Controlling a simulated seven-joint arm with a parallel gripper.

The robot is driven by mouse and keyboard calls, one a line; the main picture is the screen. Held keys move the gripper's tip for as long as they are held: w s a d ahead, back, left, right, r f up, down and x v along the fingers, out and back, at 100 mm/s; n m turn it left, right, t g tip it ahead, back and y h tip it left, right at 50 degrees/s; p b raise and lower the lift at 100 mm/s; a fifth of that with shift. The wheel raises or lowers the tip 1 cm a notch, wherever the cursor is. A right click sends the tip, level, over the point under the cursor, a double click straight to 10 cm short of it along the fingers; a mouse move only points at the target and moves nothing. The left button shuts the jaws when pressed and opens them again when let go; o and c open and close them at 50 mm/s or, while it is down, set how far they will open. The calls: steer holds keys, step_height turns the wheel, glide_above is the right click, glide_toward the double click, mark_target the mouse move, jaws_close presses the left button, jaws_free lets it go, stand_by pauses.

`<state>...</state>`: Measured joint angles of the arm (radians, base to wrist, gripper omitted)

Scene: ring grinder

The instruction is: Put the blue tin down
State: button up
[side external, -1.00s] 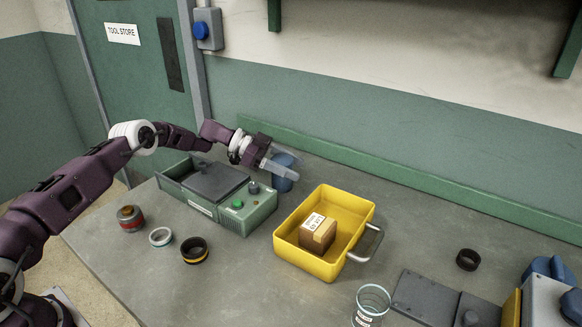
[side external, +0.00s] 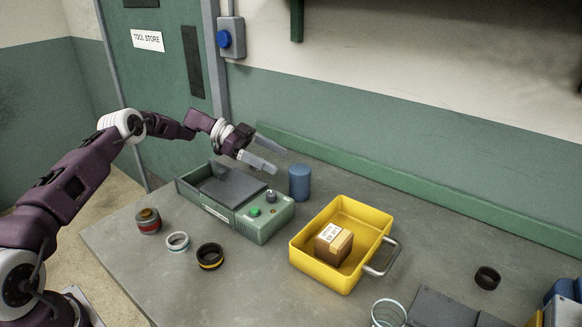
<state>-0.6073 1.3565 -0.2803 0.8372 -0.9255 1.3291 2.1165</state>
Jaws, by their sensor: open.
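The blue tin (side external: 300,183) stands upright on the grey bench, behind the right end of the green machine and to the left of the yellow tray. My gripper (side external: 273,158) is open and empty. Its two pale fingers are above and to the left of the tin in the picture, apart from it.
The green machine (side external: 262,228) with a dark top plate is below my gripper. The yellow tray (side external: 313,273) holds a brown box (side external: 333,243). A red-banded tin (side external: 148,222), a pale ring (side external: 177,242) and a black-and-yellow ring (side external: 210,257) sit at the front left.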

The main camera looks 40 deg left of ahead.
steer(key=s+d+r+n+g+y, duration=0.35)
steer(key=s+d+r+y, duration=0.25)
steer(key=s+d+r, duration=0.75)
steer(key=s+r+n+t+y, duration=0.1)
steer(key=s+r+n+y, duration=0.4)
steer(key=s, duration=0.9)
steer(key=s+a+f+n+t, duration=0.1)
steer(key=s+n, duration=0.1)
steer(key=s, duration=0.6)
steer(key=s+a+f+n+t+y, duration=0.1)
steer(key=s+n+t, duration=0.1)
steer(key=s, duration=0.7)
steer(key=shift+a+f+n+y, duration=0.25)
steer(key=shift+a+n+y, duration=0.1)
steer(key=shift+n, duration=0.2)
